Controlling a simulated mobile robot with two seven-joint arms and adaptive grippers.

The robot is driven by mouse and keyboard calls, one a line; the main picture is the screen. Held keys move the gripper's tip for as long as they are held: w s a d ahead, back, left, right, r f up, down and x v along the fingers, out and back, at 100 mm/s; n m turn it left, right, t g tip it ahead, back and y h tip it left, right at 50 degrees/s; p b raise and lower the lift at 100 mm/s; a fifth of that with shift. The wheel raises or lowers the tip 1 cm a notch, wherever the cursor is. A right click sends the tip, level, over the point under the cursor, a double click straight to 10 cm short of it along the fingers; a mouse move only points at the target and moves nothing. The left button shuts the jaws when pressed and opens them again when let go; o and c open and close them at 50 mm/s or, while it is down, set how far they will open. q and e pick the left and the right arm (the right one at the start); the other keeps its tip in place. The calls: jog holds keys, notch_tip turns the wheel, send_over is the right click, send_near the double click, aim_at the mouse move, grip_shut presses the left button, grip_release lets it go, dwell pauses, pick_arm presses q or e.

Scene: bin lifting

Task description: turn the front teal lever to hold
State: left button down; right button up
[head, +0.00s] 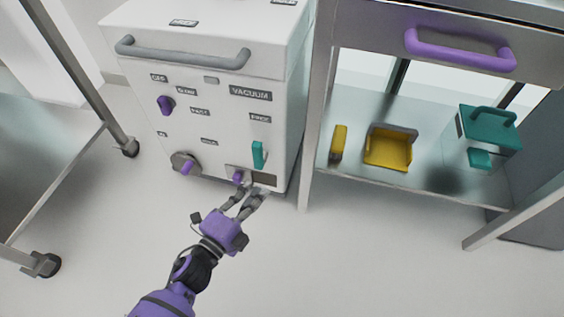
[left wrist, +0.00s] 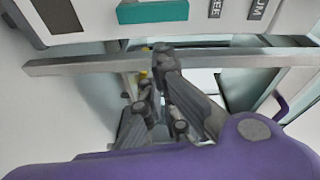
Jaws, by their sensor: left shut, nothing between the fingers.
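The teal lever (head: 258,155) is on the lower right of the front of a white machine (head: 225,110), and it stands upright in the head view. It also shows at the top of the left wrist view (left wrist: 153,11), where it lies sideways. My left gripper (head: 247,192) is shut and empty. It is low in front of the machine, below the teal lever and apart from it. Its fingers also show in the left wrist view (left wrist: 158,70). My right gripper is in neither view.
Purple knobs (head: 166,104) and a small purple handle (head: 238,177) sit on the machine's front. A shelf on the right holds a yellow bin (head: 388,148) and a teal box (head: 487,135). A wheeled cart (head: 50,180) stands at left. The floor in front is clear.

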aim_at(260, 153)
pick_arm(q)
jog(key=shift+s+d+r+m+h, duration=0.15)
jog(key=shift+s+d+m+h, duration=0.15)
jog(key=shift+d+m, duration=0.25)
jog(key=shift+s+d+r+m+h, duration=0.15)
jog(key=shift+d+m+h, duration=0.15)
jog(key=shift+d+m, duration=0.25)
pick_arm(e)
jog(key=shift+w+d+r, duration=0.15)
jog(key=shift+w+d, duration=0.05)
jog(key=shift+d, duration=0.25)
pick_arm(q)
jog(key=shift+a, duration=0.1)
